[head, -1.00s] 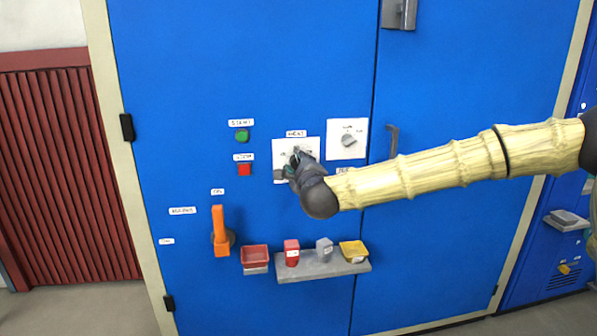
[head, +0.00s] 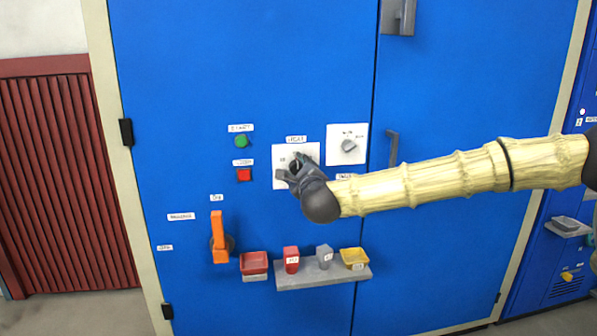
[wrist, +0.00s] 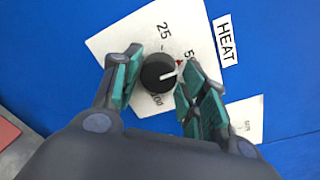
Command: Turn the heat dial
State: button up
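The heat dial (wrist: 158,73) is a round black knob with a white pointer on a white plate (wrist: 110,40) marked 25, a partly hidden 5-number and 100. A HEAT label (wrist: 226,39) is beside the plate. The pointer is toward the partly hidden number, near a small red mark. My gripper (wrist: 160,80) has its fingers on either side of the knob. The right finger is very close to it; I cannot tell if it touches. A narrow gap shows at the left finger. In the head view my gripper (head: 293,170) covers much of the plate (head: 311,152).
A second dial (head: 348,146) is to the right on its own plate. A green button (head: 241,142), a red button (head: 244,175) and an orange lever (head: 219,235) are to the left. A grey shelf (head: 325,275) with small containers is below. A door handle (head: 393,148) is near my arm.

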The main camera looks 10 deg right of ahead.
jog(key=shift+o, duration=0.5)
jog(key=shift+s, duration=0.1)
jog(key=s, duration=1.1)
jog(key=shift+s+d+r, duration=0.2)
jog(key=shift+s+r, duration=0.1)
jog(key=shift+s, duration=0.1)
